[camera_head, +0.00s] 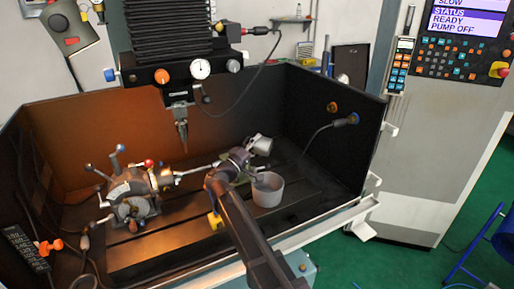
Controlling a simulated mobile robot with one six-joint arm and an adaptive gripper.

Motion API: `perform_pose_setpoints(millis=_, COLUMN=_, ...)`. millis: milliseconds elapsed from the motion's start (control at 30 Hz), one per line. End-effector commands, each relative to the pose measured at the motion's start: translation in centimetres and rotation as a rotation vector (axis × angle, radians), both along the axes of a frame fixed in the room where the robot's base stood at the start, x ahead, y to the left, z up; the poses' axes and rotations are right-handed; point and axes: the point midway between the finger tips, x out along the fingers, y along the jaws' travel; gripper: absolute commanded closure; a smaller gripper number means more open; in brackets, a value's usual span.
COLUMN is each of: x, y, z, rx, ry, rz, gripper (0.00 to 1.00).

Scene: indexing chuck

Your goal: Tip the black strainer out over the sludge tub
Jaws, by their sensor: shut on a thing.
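A grey, round, open-topped tub (268,194), which I take to be the sludge tub, stands upright on the machine bed, right of centre. My arm reaches in from the bottom edge, and its end with my gripper (254,174) is beside and just above the tub's left rim. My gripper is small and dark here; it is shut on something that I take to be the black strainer. The strainer's outline is not clear against the dark bed, so I cannot tell its tilt or whether anything is in it.
An indexing chuck (132,196) with several ball-ended levers stands to the left. A spindle (182,130) with a dial gauge hangs over the bed behind my arm. Black enclosure walls (345,155) close off the back and right. The front bed (165,250) is mostly clear.

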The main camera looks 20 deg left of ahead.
Motion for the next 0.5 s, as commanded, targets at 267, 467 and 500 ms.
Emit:
perform_pose_setpoints(millis=267, x=0.0, y=-0.1, z=-1.2, rx=-0.149, ry=-0.012, rz=-0.001, gripper=0.69)
perform_pose_setpoints(millis=467, x=0.0, y=-0.1, z=-1.8, rx=-0.267, ry=-0.020, rz=-0.001, gripper=0.69)
perform_pose_setpoints(millis=500, x=0.0, y=-0.1, z=-2.0, rx=-0.289, ry=-0.022, rz=-0.001, gripper=0.69)
